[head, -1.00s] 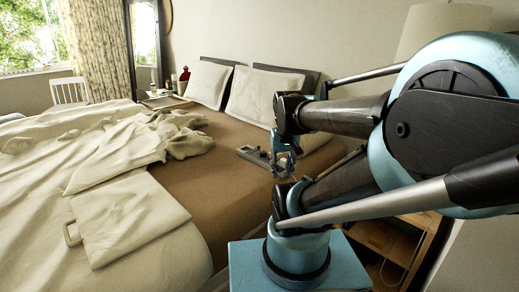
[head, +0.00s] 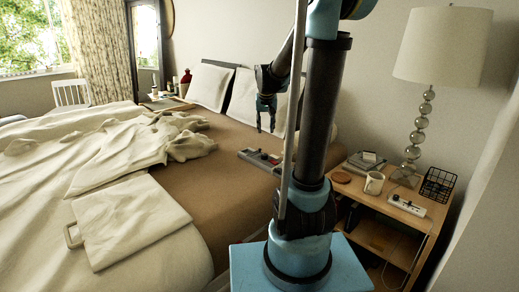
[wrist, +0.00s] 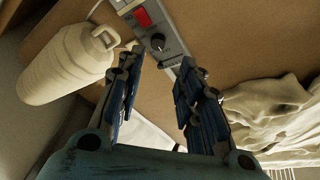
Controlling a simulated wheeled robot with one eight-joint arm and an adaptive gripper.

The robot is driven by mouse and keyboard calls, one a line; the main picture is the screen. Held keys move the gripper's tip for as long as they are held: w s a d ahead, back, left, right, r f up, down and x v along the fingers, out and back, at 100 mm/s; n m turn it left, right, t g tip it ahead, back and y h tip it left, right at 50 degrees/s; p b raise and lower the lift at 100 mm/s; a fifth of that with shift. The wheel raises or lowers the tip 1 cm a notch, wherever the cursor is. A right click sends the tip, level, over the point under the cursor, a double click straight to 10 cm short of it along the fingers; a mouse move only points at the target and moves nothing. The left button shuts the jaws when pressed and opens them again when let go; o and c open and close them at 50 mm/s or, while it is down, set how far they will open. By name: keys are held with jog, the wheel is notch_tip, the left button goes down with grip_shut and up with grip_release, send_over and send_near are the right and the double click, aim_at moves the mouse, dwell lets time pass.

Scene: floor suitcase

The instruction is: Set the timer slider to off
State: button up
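A grey control panel (head: 250,155) lies on the brown part of the bed, partly hidden behind my arm in the head view. In the wrist view, the panel (wrist: 172,47) shows a red switch (wrist: 143,17) and a round black knob (wrist: 158,42). Its upper end is cut off by the picture edge, and I cannot make out the timer slider or its setting. My gripper (head: 265,129) is above the panel, apart from it, pointing down. The wrist view shows its two blue fingers (wrist: 159,66) spread with nothing between them.
A cream jug-like container (wrist: 68,65) lies left of the fingers; a crumpled cloth (wrist: 268,112) lies right. A nightstand (head: 385,233) holds a mug (head: 374,183), a white strip with controls (head: 406,205), a wire basket (head: 437,186) and a lamp (head: 442,46).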

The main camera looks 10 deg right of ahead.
send_near(260, 150)
jog(key=x, duration=0.7)
jog(key=shift+w+d+f, duration=0.1)
jog(key=shift+w+f, duration=0.1)
jog(key=shift+w, duration=0.25)
dwell(0.3)
jog(key=shift+c, duration=0.6)
grip_shut()
